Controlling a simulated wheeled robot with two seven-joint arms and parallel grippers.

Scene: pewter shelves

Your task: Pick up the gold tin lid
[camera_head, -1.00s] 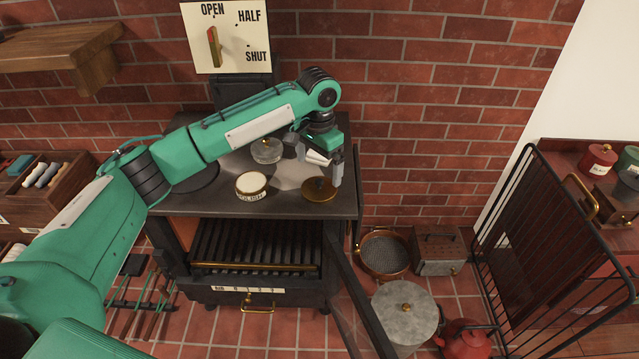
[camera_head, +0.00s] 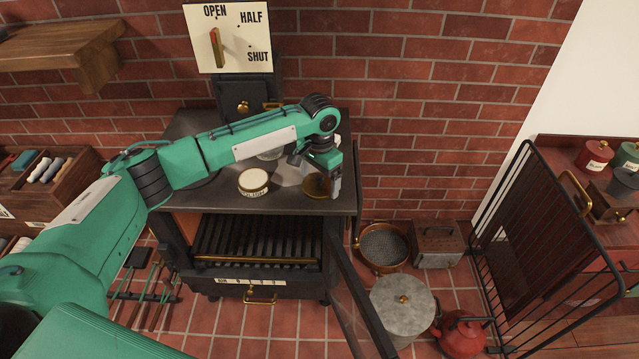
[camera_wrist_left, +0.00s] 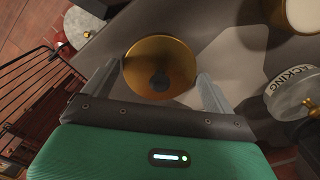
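The gold tin lid (camera_head: 315,187) is a round brass-coloured disc near the right front of the dark stove top. In the left wrist view the lid (camera_wrist_left: 147,53) shows a dark round knob at its middle. My left gripper (camera_wrist_left: 160,88) is open, pointing down at the lid, with one finger on each side of the knob's line. In the head view my left gripper (camera_head: 331,184) overlaps the lid's right side and hides part of it. Whether the fingers touch the lid cannot be told. My right gripper is in neither view.
A small cream-topped tin (camera_head: 253,181) stands left of the lid. The open stove door (camera_head: 358,300) juts forward below. A wire rack (camera_head: 540,250) stands at the right.

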